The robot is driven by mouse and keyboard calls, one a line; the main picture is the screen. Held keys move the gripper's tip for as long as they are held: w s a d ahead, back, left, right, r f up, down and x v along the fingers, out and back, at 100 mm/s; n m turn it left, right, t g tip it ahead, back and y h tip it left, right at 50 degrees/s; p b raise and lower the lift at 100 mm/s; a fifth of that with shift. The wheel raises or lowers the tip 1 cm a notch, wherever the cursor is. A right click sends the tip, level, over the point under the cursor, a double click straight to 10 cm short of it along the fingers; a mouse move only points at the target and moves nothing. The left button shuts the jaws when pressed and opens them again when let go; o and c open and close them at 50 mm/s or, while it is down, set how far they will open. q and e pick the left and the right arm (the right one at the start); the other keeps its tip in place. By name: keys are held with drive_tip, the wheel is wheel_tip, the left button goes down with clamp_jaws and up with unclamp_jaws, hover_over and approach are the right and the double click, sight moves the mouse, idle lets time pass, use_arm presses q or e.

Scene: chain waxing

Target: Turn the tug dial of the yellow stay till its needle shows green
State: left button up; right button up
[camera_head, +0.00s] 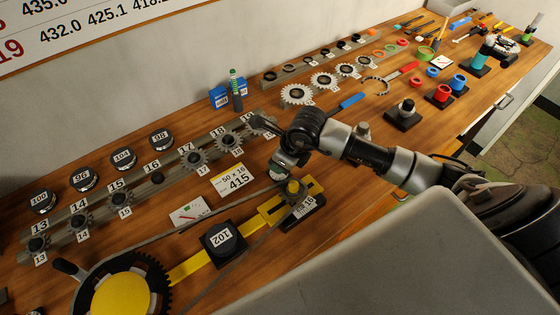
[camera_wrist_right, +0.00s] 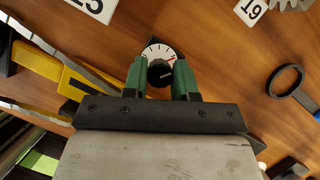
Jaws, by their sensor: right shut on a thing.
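The yellow stay (camera_head: 272,213) runs along the bench beside the chain; part of it also shows at the left of the right wrist view (camera_wrist_right: 82,84). The tug dial (camera_wrist_right: 154,51) has a white face with dark ticks and a red mark at its right, and a black knob (camera_wrist_right: 160,74). I cannot make out any green or the needle's exact reading. My right gripper (camera_wrist_right: 160,80) is shut on the knob, one green finger on each side. In the head view my right gripper (camera_head: 284,168) hides most of the dial. My left gripper is not in view.
A big toothed wheel with a yellow hub (camera_head: 122,295) stands at the front left. A black block marked 102 (camera_head: 222,239) sits by the stay. A "415" card (camera_head: 233,180) and racked sprockets (camera_head: 158,178) lie behind. A blue-handled tool (camera_head: 344,105) lies behind my right arm.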

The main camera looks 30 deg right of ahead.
drive_tip(key=shift+m, duration=0.4)
drive_tip(key=o, duration=0.9)
drive_tip(key=shift+r, duration=0.15)
drive_tip(key=b+v, duration=0.2)
drive_tip(key=v, duration=0.8)
drive_tip(key=shift+s+r+b, duration=0.25)
drive_tip(key=shift+b, duration=0.15)
